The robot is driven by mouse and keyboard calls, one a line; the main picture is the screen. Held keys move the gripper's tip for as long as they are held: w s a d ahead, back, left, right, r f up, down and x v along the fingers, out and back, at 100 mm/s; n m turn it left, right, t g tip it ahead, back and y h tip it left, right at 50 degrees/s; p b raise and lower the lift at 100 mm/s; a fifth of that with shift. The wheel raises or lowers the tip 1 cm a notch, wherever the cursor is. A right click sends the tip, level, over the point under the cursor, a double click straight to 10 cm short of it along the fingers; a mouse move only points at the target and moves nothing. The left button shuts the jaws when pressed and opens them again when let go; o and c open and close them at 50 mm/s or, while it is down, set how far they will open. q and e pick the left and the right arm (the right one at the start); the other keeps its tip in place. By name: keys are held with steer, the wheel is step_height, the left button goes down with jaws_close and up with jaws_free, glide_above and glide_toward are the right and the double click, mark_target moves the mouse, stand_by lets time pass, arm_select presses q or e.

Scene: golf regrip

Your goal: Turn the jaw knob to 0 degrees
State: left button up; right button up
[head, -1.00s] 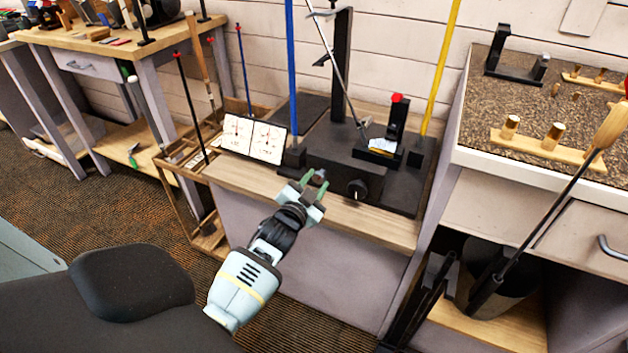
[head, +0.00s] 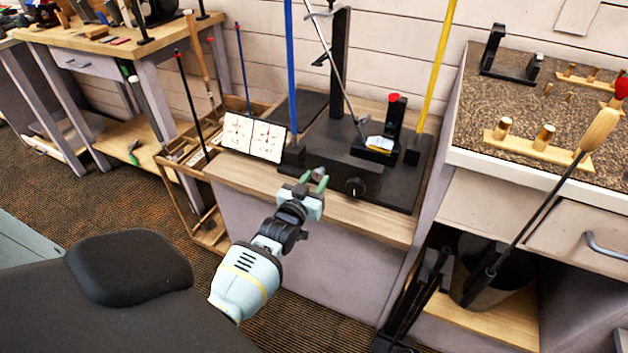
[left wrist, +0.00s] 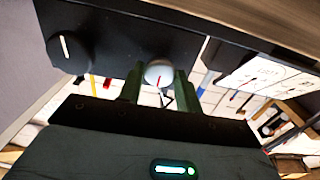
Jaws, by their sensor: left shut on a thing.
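The black machine (head: 338,146) on the bench has two front knobs. The black knob with a white line (head: 355,187) is free; it also shows in the left wrist view (left wrist: 68,48), its line near upright there. The other is a pale round knob with a red mark (left wrist: 158,73). I cannot tell from a label which is the jaw knob. My left gripper (head: 314,180) is at the pale knob, its green fingers (left wrist: 158,88) shut on either side of it. The red mark stays visible, near upright in the left wrist view. My right gripper is not in view.
Two white dial cards (head: 253,137) stand left of the machine; their numbers are too small to read. A blue post (head: 291,70) and a yellow post (head: 436,70) rise beside it. A club shaft (head: 335,75) slopes up from the machine. The bench's wooden front edge (head: 390,226) is clear.

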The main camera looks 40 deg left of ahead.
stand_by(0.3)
arm_select(q)
steer(key=o, duration=1)
steer(key=shift+s+d, duration=0.15)
steer(key=shift+s, duration=0.4)
steer(key=p+v, duration=0.1)
steer(key=v, duration=0.5)
steer(key=shift+s, duration=0.35)
